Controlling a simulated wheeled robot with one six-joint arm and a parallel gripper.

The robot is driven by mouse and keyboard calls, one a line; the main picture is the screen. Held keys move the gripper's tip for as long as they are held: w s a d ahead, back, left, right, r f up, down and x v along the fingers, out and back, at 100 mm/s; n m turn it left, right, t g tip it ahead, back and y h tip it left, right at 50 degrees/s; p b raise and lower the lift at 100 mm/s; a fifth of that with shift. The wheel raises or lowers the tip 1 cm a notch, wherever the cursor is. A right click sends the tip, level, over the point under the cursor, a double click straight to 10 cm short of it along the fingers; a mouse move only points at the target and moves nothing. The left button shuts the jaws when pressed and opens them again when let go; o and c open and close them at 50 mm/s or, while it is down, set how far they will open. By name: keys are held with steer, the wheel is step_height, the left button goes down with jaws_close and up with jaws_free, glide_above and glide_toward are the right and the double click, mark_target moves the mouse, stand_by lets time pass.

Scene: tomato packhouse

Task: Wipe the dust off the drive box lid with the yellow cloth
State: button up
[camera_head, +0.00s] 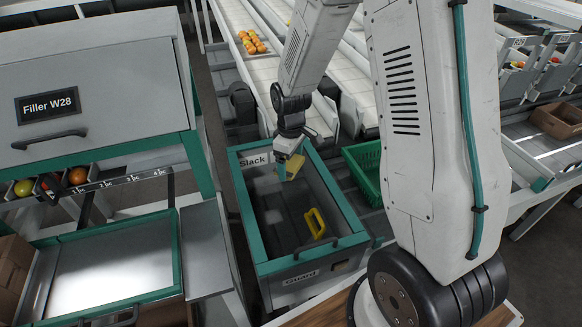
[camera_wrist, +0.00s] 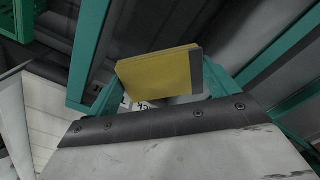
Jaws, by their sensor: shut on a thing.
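My gripper (camera_head: 285,166) is shut on the yellow cloth (camera_head: 294,166), a small folded pad that also shows in the wrist view (camera_wrist: 158,75). It is over the back part of a green-framed box (camera_head: 356,238), near its "Slack" label (camera_head: 255,160). The box has a "Guard" label (camera_head: 300,278) on its front and a yellow handle (camera_head: 316,224) over its dark middle. I cannot tell whether the cloth touches anything below, or which surface is the drive box lid. A faint paler patch shows left of the gripper; I cannot tell if it is dust.
The Filler W28 cabinet (camera_head: 95,85) and a green-edged metal tray (camera_head: 112,268) stand on the left. A green crate (camera_head: 362,172) is close to the box's right side. White conveyor lanes (camera_head: 345,70) with several tomatoes (camera_head: 252,42) run behind.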

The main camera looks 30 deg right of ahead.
mark_target(290, 163)
steer(key=shift+r, duration=1.9)
